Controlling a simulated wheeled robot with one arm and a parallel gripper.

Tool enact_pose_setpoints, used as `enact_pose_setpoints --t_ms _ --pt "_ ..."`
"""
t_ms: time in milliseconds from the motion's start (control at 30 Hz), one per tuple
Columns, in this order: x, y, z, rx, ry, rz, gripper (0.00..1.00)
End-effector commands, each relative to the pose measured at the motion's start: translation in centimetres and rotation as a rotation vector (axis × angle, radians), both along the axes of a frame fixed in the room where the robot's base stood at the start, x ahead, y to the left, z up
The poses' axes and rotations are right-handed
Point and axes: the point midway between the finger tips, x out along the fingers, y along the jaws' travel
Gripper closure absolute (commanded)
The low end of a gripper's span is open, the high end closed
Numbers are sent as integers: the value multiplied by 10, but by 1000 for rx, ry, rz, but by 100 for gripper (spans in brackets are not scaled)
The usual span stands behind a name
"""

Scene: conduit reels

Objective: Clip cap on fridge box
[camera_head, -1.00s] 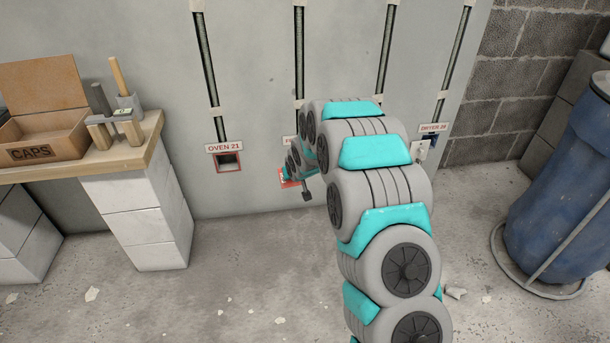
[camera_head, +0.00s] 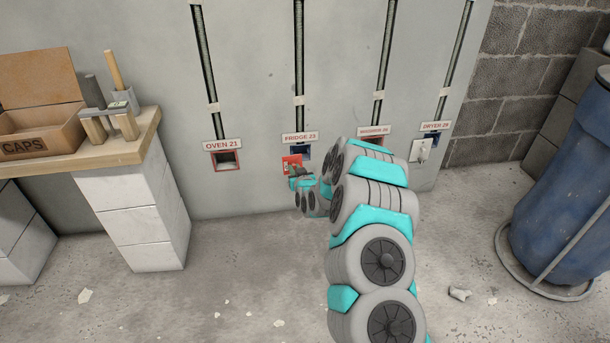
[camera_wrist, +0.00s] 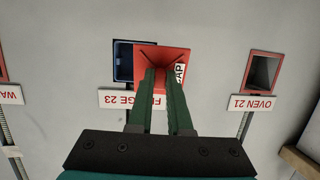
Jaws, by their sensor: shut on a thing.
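The red cap (camera_head: 291,162), a square plate with "CAP" lettering, is held in front of the wall; it also shows in the wrist view (camera_wrist: 174,58). My gripper (camera_wrist: 158,75) is shut on it, and its dark green fingers reach its near face. In the head view my gripper (camera_head: 298,172) is small and partly behind my arm. The fridge box (camera_head: 303,151) is a blue-rimmed opening under the FRIDGE 23 label (camera_head: 300,137). The cap overlaps one side of the box (camera_wrist: 123,62), the left side in the head view; whether they touch I cannot tell.
The red-rimmed OVEN 21 box (camera_head: 226,160) is open at left. The DRYER box (camera_head: 432,140) has a white plate (camera_head: 420,150) beside it. A bench with a CAPS carton (camera_head: 38,125) stands at left, a blue barrel (camera_head: 565,180) at right.

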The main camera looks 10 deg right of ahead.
Motion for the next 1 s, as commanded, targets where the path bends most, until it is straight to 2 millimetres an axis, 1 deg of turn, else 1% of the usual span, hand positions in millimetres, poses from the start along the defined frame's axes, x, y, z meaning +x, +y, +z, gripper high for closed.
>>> enact_pose_setpoints --t_ms 33,200,400,667,1000 --pt "1 -4 -12 3 -38 -10 100" --pt "5 -22 -16 13 -180 -59 100" --pt "3 -35 -14 13 -253 -97 100" --pt "11 -36 -13 13 -260 -100 100" --pt "36 -36 -13 12 -261 -100 100"
